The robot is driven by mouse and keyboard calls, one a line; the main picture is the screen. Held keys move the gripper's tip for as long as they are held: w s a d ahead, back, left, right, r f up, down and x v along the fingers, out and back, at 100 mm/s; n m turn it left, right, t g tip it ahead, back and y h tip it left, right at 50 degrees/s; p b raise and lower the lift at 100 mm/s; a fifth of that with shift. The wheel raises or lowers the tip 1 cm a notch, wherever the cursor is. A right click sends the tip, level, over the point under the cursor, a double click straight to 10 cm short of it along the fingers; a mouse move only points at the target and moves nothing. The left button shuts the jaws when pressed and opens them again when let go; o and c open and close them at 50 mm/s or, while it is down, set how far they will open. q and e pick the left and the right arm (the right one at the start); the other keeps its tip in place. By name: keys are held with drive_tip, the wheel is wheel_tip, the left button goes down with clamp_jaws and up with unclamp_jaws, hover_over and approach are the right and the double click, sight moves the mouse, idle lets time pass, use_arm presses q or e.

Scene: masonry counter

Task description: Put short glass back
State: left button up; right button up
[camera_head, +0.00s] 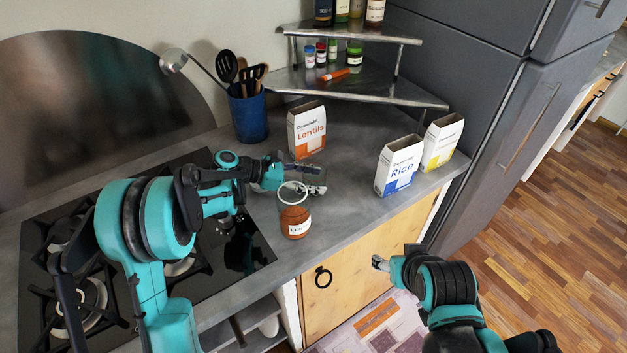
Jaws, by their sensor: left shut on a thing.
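My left gripper (315,187) reaches in from the left over the counter, just behind the rim of a jar. It is shut on a clear thing, which looks like the short glass (314,172). The glass is see-through and partly hidden by the fingers, so its outline is hard to make out. My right gripper (379,263) is low in front of the cabinet door, apart from the counter items. Its fingers are too small to show whether it is open or shut.
An open-topped, labelled jar with orange-brown contents (295,222) stands close in front of my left gripper. A Lentils box (307,131), Rice box (398,166) and yellow-marked box (441,143) stand behind and right. A blue utensil holder (249,118), metal corner shelf (405,95) and gas hob (235,278) surround the counter.

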use_arm(q)
drive_tip(key=shift+f, duration=0.1)
drive_tip(key=o, duration=1.5)
drive_tip(key=shift+a+r, duration=0.25)
drive_tip(key=shift+r, duration=0.05)
drive_tip(key=p+v, duration=0.3)
drive_tip(key=v, duration=0.8)
drive_tip(key=shift+s+a, duration=0.15)
drive_tip(key=shift+a, duration=0.05)
